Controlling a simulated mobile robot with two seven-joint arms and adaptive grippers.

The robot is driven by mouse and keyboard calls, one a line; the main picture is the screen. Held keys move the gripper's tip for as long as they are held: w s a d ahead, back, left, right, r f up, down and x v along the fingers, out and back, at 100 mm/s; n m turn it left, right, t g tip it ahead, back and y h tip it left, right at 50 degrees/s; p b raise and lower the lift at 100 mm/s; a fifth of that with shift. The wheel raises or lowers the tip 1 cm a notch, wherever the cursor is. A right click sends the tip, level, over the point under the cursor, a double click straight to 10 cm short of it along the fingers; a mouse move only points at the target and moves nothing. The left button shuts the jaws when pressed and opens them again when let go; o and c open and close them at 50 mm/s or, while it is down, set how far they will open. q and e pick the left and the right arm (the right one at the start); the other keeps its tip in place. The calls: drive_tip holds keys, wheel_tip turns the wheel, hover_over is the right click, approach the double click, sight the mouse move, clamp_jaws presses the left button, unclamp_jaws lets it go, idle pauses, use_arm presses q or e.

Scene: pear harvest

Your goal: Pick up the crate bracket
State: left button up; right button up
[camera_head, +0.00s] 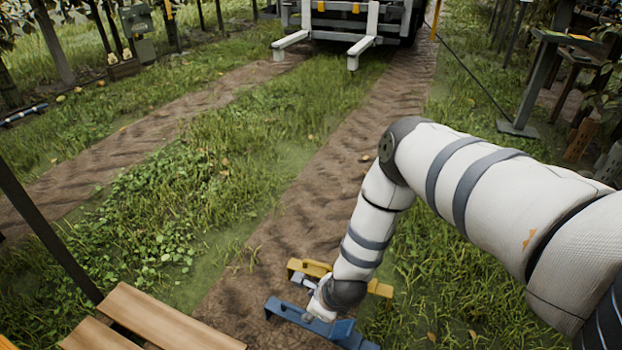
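A blue bracket-like bar (350,333) lies low on the dirt track at bottom centre. A yellow bar (379,289) of similar shape lies just behind it. I cannot tell which of them is the crate bracket. My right arm comes in from the right and reaches down over both bars. My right gripper (312,294) is at the left part of the blue bar, between it and the yellow one. The wrist hides much of the fingers and the middle of the bars, so I cannot tell whether it grips anything. My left gripper is not in view.
Wooden slats (165,318) are at the bottom left, with a dark post (45,225) beside them. A vehicle with white forks (362,45) stands at the far end of the track. A stand (518,129) is at the right. The grassy strip between the wheel tracks is clear.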

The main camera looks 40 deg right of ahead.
sight(302, 311)
drive_tip(key=x, duration=0.1)
drive_tip(key=b+x, duration=0.1)
drive_tip(key=x, duration=0.1)
drive_tip(key=shift+s+a+f, duration=0.1)
drive_tip(key=shift+s+f, duration=0.1)
drive_tip(key=b+x, duration=0.3)
drive_tip(key=x, duration=0.1)
drive_tip(key=shift+w+a+f, duration=0.2)
drive_tip(key=shift+w, duration=0.1)
drive_tip(key=shift+w+f, duration=0.25)
drive_tip(key=shift+f, duration=0.05)
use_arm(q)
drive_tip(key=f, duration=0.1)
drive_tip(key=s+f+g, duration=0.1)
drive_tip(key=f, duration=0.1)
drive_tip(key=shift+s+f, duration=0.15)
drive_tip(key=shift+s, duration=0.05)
use_arm(e)
drive_tip(key=shift+r, duration=0.15)
clamp_jaws()
